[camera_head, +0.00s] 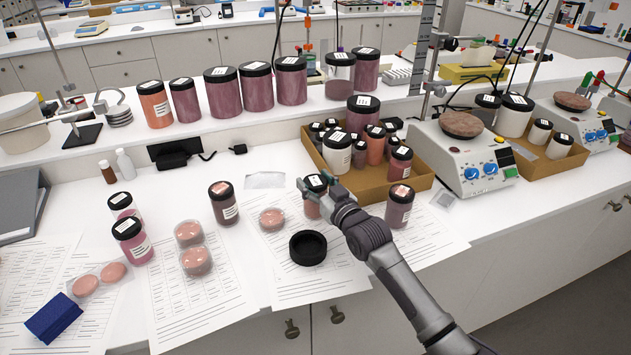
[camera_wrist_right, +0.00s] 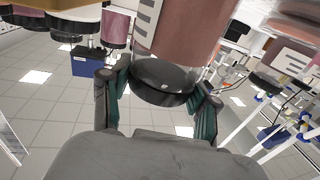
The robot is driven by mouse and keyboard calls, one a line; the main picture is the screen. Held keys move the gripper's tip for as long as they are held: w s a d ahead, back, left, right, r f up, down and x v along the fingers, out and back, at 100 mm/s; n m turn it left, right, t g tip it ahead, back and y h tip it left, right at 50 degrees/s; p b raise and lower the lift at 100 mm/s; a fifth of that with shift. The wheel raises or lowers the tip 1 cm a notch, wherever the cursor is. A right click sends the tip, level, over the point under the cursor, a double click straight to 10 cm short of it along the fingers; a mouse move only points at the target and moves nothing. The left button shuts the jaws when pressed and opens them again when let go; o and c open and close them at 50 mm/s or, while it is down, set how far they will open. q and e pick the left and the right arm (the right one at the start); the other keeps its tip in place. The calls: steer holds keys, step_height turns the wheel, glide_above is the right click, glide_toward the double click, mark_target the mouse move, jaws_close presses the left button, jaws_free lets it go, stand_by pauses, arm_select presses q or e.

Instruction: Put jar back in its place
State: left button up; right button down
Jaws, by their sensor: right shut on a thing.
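My right gripper (camera_head: 317,186) is shut on a small jar (camera_head: 311,207) with a black, white-labelled lid and a pinkish body. In the right wrist view the two fingers (camera_wrist_right: 160,95) sit either side of the lid end, and the held jar's reddish-brown body (camera_wrist_right: 180,38) shows above it. I cannot tell whether the jar touches the bench. Behind it stands an open cardboard box (camera_head: 425,183) crowded with black-lidded jars, and some bare floor shows at its front right. My left gripper is not in view.
A dark jar (camera_head: 399,207) stands right of my gripper, close to my arm. A black round dish (camera_head: 307,248) lies in front. Another dark jar (camera_head: 223,204) and clear pots of pink pigment (camera_head: 272,218) stand left. A hotplate (camera_head: 465,160) stands right of the box.

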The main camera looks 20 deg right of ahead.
steer(key=shift+f, duration=0.15)
steer(key=shift+c, duration=1.4)
jaws_free()
steer(key=shift+s, duration=0.2)
steer(key=b+v, duration=0.1)
steer(key=v, duration=1)
steer(key=shift+s+d+r, duration=0.2)
steer(key=shift+s, duration=0.15)
